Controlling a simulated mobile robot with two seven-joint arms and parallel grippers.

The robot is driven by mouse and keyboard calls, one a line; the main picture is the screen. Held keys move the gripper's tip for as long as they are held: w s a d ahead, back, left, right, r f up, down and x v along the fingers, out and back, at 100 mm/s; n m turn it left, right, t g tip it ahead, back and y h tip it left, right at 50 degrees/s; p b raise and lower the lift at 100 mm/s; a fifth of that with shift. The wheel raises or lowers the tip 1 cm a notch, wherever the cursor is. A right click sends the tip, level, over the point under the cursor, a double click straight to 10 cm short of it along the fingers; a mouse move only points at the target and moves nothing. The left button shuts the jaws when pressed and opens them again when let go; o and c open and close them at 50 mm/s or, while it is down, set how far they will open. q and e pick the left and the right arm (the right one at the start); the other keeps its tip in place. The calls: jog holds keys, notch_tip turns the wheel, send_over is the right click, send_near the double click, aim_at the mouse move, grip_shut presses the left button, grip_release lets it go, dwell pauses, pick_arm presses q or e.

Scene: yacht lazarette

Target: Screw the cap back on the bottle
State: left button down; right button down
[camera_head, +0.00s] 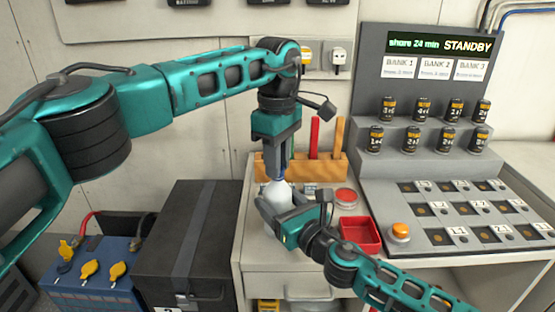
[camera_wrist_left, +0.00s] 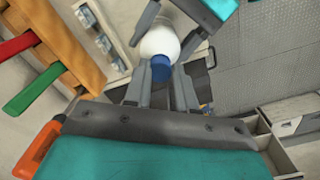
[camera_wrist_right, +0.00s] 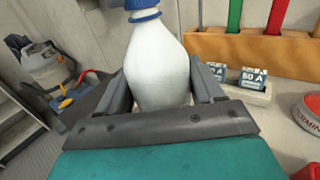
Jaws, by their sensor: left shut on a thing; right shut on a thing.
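The white bottle (camera_head: 279,190) stands upright over the workbench, and its round body fills the right wrist view (camera_wrist_right: 157,65). My right gripper (camera_head: 268,208) is shut around the bottle's body from the side. My left gripper (camera_head: 280,178) points down from above at the bottle's top. In the left wrist view the blue cap (camera_wrist_left: 160,68) sits between its fingers, which are shut on it. In the right wrist view the blue cap (camera_wrist_right: 140,4) is above a blue ring (camera_wrist_right: 145,16) on the neck, with a pale strip between them. Whether the threads are engaged cannot be seen.
An orange rack (camera_head: 325,168) with red and tan handles stands behind the bottle. A red round item (camera_head: 346,197) and a red tray (camera_head: 361,233) lie to its right, before the sloped console (camera_head: 460,205). A black case (camera_head: 188,245) stands to the left.

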pick_arm(q)
jog(key=m, duration=0.3)
jog(key=shift+m, duration=0.4)
jog(key=m, duration=0.3)
jog(key=shift+m, duration=0.4)
jog(key=m, duration=0.3)
jog(key=shift+d+m, duration=0.1)
jog(key=shift+m, duration=0.3)
jog(key=m, duration=0.4)
jog(key=c, duration=0.9)
grip_release()
